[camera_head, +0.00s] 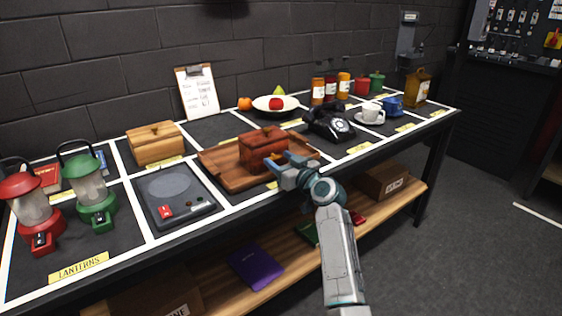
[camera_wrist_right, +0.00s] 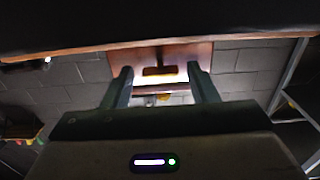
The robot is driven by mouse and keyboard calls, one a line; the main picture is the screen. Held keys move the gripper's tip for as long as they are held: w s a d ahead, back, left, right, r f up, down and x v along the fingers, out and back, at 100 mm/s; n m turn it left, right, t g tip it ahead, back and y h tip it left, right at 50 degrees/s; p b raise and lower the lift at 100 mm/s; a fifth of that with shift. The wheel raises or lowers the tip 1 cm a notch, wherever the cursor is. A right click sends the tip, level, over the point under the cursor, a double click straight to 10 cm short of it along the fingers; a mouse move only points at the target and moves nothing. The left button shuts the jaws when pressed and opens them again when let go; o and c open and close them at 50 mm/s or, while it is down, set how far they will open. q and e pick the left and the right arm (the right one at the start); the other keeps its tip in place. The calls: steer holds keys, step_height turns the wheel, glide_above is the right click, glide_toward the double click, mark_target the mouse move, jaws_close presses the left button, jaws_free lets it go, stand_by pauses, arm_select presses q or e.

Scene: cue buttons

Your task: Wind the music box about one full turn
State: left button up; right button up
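The music box looks to be the reddish-brown wooden box (camera_head: 262,147) on a wooden board (camera_head: 222,168) at the middle of the table. My right gripper (camera_head: 291,163) is at the box's front right side. In the right wrist view, the box's reddish face (camera_wrist_right: 197,50) lies ahead, with a dark brown T-shaped piece (camera_wrist_right: 160,71), seemingly the winding key. My right gripper's fingers (camera_wrist_right: 161,78) are spread on both sides of this piece, with a gap on each side. Whether the fingertips reach as deep as the key is hard to tell. My left gripper is not in view.
A dark scale-like device (camera_head: 176,196) and a lighter wooden box (camera_head: 155,143) stand left of the board. Red (camera_head: 34,210) and green lanterns (camera_head: 91,190) stand farther left. A black telephone (camera_head: 330,124) stands to the right. A lower shelf (camera_head: 225,283) runs under the tabletop.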

steer(key=c, duration=0.8)
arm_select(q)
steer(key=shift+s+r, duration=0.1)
arm_select(e)
steer(key=shift+m, duration=0.3)
steer(key=shift+m+p, duration=0.3)
steer(key=shift+m, duration=0.1)
steer(key=shift+m+p, duration=0.3)
steer(key=shift+m, duration=0.4)
steer(key=m+p, duration=0.1)
steer(key=m, duration=0.2)
steer(key=shift+m, duration=0.3)
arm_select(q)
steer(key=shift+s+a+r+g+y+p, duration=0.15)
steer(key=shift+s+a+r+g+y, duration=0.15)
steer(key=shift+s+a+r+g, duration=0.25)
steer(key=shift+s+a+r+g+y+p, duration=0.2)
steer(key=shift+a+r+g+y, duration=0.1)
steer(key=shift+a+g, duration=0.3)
arm_select(e)
steer(key=shift+m, duration=0.4)
